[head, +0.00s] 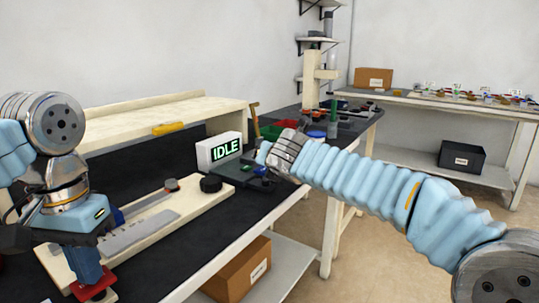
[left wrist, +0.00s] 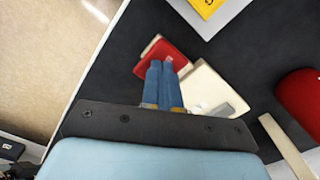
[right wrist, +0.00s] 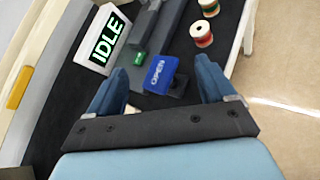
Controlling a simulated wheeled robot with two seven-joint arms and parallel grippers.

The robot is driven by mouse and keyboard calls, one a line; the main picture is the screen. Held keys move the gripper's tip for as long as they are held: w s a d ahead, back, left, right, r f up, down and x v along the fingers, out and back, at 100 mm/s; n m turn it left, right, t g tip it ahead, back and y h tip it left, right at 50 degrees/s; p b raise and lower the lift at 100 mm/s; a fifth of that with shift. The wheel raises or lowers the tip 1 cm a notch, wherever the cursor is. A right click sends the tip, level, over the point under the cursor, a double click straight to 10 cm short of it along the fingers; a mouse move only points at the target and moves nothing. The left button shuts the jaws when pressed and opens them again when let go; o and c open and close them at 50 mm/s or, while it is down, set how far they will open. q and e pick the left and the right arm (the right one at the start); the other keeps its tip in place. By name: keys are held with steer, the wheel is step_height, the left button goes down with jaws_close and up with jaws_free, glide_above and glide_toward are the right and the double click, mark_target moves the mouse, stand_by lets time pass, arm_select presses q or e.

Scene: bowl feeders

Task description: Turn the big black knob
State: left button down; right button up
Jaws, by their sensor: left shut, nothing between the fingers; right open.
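The big black knob (head: 210,184) stands on the far end of a cream board (head: 185,207) on the dark bench; neither wrist view clearly shows it. My left gripper (head: 95,284) points down, shut and empty, over a red pad (head: 101,294) at the board's near end. In the left wrist view its closed fingers (left wrist: 163,70) overlap the red pad (left wrist: 150,58); I cannot tell whether they touch. My right gripper (right wrist: 163,70) is open, with a blue OPEN block (right wrist: 160,73) between its fingers in the picture. It is beyond the knob in the head view, its fingers mostly hidden.
A white box reading IDLE (head: 219,150) stands behind the knob. A small green button (right wrist: 139,58) is near the OPEN block. Two spools (right wrist: 201,33) stand at the bench edge. A cardboard box (head: 240,269) is on the shelf below. My right arm crosses in front of the bench.

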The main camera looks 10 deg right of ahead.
steer(key=w+d+m, duration=0.2)
steer(key=w+d, duration=0.1)
steer(key=d, duration=0.4)
steer(key=w+d+f+m+h, duration=0.1)
steer(key=w+d+m, duration=0.1)
steer(key=d, duration=0.5)
steer(key=shift+w+f+m+h, duration=0.3)
steer(key=shift+w+m, duration=0.1)
steer(key=shift+w, duration=0.15)
steer(key=shift+r, duration=0.1)
arm_select(q)
step_height(320, 180, up, 5)
steer(key=p, duration=0.5)
steer(key=shift+r, duration=1)
arm_select(e)
step_height(320, 180, up, 5)
steer(key=shift+r, duration=0.1)
arm_select(q)
steer(key=shift+s, duration=0.1)
arm_select(e)
steer(key=shift+s+d, duration=0.1)
